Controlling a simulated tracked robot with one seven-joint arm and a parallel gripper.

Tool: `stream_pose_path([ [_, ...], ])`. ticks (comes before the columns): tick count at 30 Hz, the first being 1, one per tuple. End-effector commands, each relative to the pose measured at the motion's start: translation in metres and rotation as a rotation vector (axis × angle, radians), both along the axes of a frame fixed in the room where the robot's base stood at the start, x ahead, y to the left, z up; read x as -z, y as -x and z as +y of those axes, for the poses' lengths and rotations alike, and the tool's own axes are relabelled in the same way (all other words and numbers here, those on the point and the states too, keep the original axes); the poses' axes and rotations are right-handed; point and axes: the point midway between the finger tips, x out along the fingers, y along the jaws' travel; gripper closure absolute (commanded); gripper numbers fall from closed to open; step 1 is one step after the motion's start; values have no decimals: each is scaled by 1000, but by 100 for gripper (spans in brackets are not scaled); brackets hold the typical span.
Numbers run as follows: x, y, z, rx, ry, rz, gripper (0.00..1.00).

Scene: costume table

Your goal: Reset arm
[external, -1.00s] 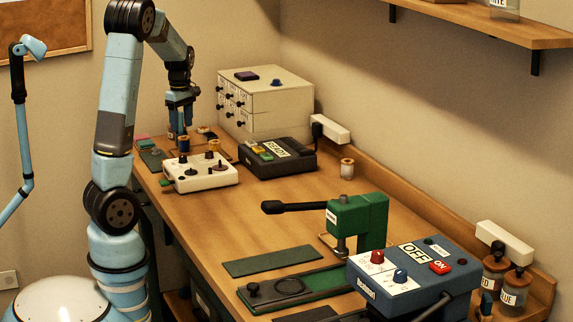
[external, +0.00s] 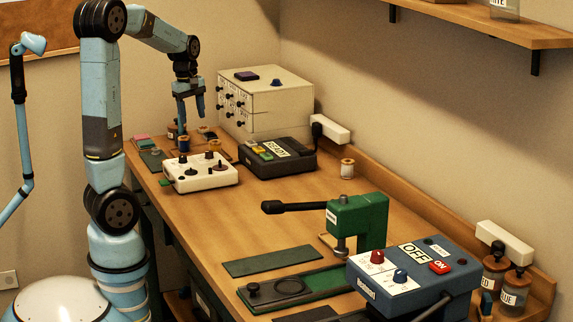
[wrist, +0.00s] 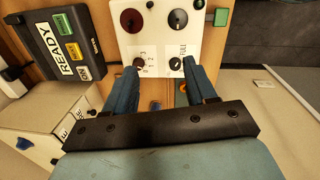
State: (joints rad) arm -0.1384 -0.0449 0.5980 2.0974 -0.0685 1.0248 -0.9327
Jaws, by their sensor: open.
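My gripper (external: 190,108) hangs fingers down above the far left part of the table, in front of the drawer cabinet. Its blue fingers are apart with nothing between them. In the wrist view, my gripper (wrist: 157,66) shows both fingers spread over the edge of the white control box (wrist: 150,40).
A dark box labelled READY (external: 278,160) stands right of the control box. The white drawer cabinet (external: 265,112) stands behind. Spools (external: 184,144) stand beneath my gripper. A green press (external: 358,215) and a blue switch box (external: 410,290) stand nearer. The middle of the wooden table (external: 265,220) is clear.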

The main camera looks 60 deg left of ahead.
Motion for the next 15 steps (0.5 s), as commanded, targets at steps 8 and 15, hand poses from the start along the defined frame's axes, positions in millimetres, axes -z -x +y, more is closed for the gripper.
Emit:
stream_pose_path([
  [8, -29, 5, -97, 476, -58, -131, 44],
  [15, -48, 28, -173, 876, -163, -224, 44],
])
